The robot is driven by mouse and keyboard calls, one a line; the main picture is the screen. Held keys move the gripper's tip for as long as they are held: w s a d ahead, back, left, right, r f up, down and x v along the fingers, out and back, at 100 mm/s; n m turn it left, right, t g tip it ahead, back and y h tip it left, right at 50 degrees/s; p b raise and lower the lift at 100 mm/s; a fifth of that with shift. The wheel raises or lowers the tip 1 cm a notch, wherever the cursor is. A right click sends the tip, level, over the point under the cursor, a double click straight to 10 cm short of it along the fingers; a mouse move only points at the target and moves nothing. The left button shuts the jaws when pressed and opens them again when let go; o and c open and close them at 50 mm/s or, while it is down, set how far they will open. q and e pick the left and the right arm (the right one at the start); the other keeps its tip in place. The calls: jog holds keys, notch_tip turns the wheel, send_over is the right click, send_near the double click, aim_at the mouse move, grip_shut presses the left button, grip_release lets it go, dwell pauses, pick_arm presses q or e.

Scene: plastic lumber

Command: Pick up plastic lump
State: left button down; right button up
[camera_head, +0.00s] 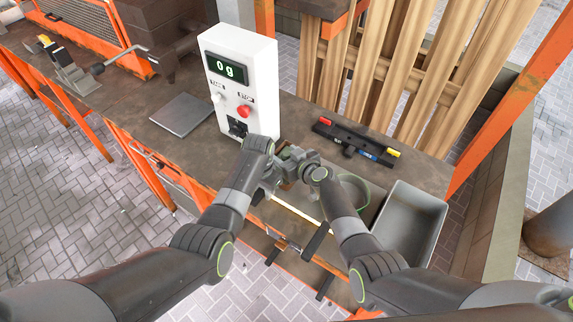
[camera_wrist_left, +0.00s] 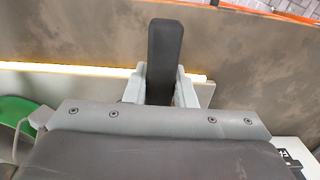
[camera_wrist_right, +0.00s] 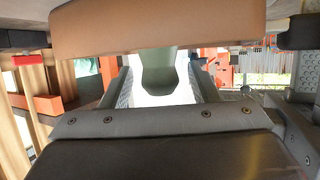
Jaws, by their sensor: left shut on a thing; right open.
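My left gripper (camera_head: 274,182) is just below my right gripper (camera_head: 292,160) in the head view, close together over the bench's front part. In the left wrist view, the left gripper (camera_wrist_left: 165,85) is shut on a long dark piece (camera_wrist_left: 165,50) with a rounded end; I cannot tell for sure that it is the plastic lump. In the right wrist view, the right gripper (camera_wrist_right: 160,82) is open. A long brown piece (camera_wrist_right: 160,28) crosses close in front of its fingers. A grey-green rounded part shows between the fingers; I cannot tell what it is.
A white scale box (camera_head: 238,85) reading 0 g stands behind the grippers, with a flat metal plate (camera_head: 181,114) at its left. A black bar tool (camera_head: 356,142) and an empty grey tray (camera_head: 410,225) lie at the right. Wooden planks (camera_head: 400,70) lean behind.

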aim_at(287, 153)
grip_shut()
dwell(0.4)
jog(key=shift+r, duration=0.1)
jog(key=shift+w+r, duration=0.1)
jog(key=shift+r, duration=4.85)
pick_arm(q)
jog(key=c, duration=1.1)
grip_release()
